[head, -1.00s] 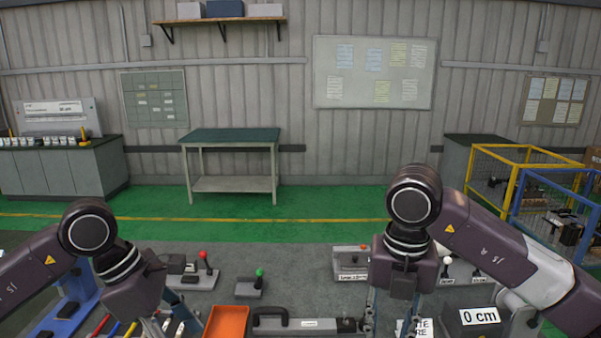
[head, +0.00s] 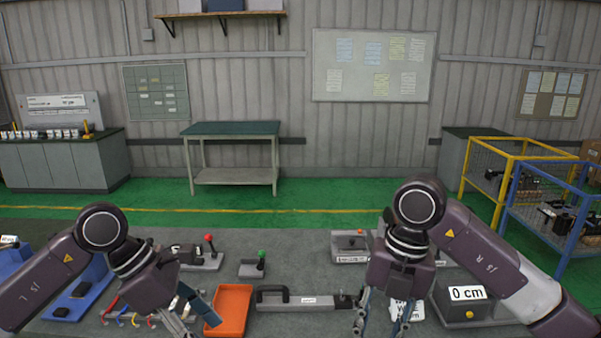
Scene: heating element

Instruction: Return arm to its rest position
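My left arm comes in from the left, and its gripper (head: 190,314) hangs down over the workbench, just left of an orange tray (head: 232,306). Its fingers look spread, with nothing seen between them. My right arm comes in from the right, and its gripper (head: 378,312) points down over the bench, right of a long grey bar with a black handle (head: 298,301). Its fingers look apart, with a white labelled item behind them; nothing is seen held. The lower ends of both grippers are near the picture's bottom edge.
A green-topped table (head: 232,129) and yellow and blue cages (head: 545,215) stand beyond, across open green floor.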

